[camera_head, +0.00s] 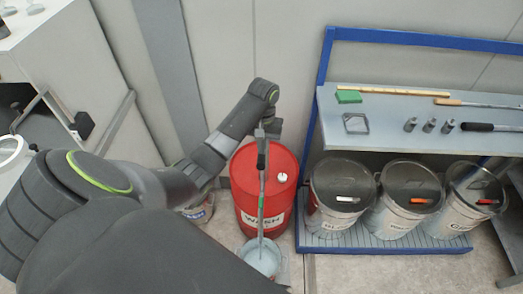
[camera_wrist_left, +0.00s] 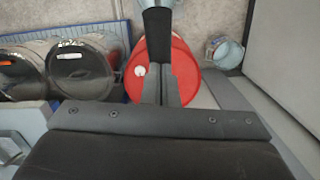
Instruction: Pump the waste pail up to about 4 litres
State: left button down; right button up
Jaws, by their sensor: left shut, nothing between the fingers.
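The red drum (camera_head: 247,170), lettered "WASH", stands on the floor in the middle of the head view. It also shows in the left wrist view (camera_wrist_left: 186,66). A light-blue pail (camera_head: 262,262) stands in front of the drum; its liquid level cannot be read. A thin grey rod (camera_head: 262,205) with a dark upper part (camera_head: 262,152) runs above the drum toward this pail. My left gripper (camera_head: 269,131) is over the drum beside that dark part; its fingers (camera_wrist_left: 161,98) are shut and empty. Whether they touch it cannot be told. My right gripper is out of view.
Another pail (camera_head: 203,209) stands left of the drum, partly behind my arm. Several lidded buckets (camera_head: 345,185) stand on a blue rack at right. Above them, a shelf (camera_head: 390,137) holds tools and a green block (camera_head: 349,96). A pale cabinet (camera_head: 60,50) is at left.

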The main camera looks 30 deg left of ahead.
pick_arm(q)
notch_tip(320, 180, down, 3)
jog(key=shift+s+d+f+b, duration=0.1)
jog(key=shift+b, duration=0.35)
jog(key=shift+f, duration=0.4)
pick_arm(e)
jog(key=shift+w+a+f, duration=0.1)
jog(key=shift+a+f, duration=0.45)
pick_arm(q)
jog(key=shift+w+a+r, duration=0.3)
jog(key=shift+w, duration=0.3)
jog(key=shift+w+a+r, duration=0.25)
jog(key=shift+w, duration=0.3)
jog(key=shift+w+a, duration=0.1)
jog(key=shift+w, duration=0.25)
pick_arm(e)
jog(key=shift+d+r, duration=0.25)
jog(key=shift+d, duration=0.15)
